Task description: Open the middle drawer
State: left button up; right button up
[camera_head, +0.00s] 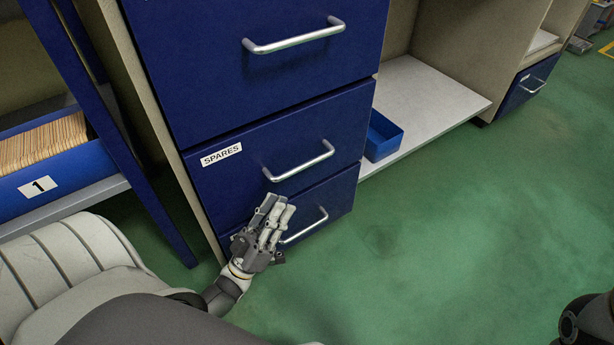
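A blue drawer unit stands ahead of me, and three drawer fronts show. The middle drawer (235,180) carries a white SPARES label (221,155) and a silver bar handle (300,164). It looks shut, its front about level with the top drawer (200,60) and the bottom drawer (337,193). My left gripper (280,205) is below the middle handle, in front of the bottom drawer, and hides part of the bottom handle (308,228). Its fingers point up and appear close together. No drawer handle shows between them. Their opening is unclear. My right gripper is not visible.
A blue shelf frame (150,205) with a bin marked 1 (75,180) stands at the left. A low pale shelf (440,95) with a small blue bin (384,138) adjoins on the right. The green floor (450,230) is clear at the right.

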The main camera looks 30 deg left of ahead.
aim_at(302, 167)
pick_arm(q)
jog(key=b+x, duration=0.1)
jog(key=x, duration=1)
jog(key=shift+s+b, duration=0.15)
jog(key=shift+b, duration=0.15)
grip_shut()
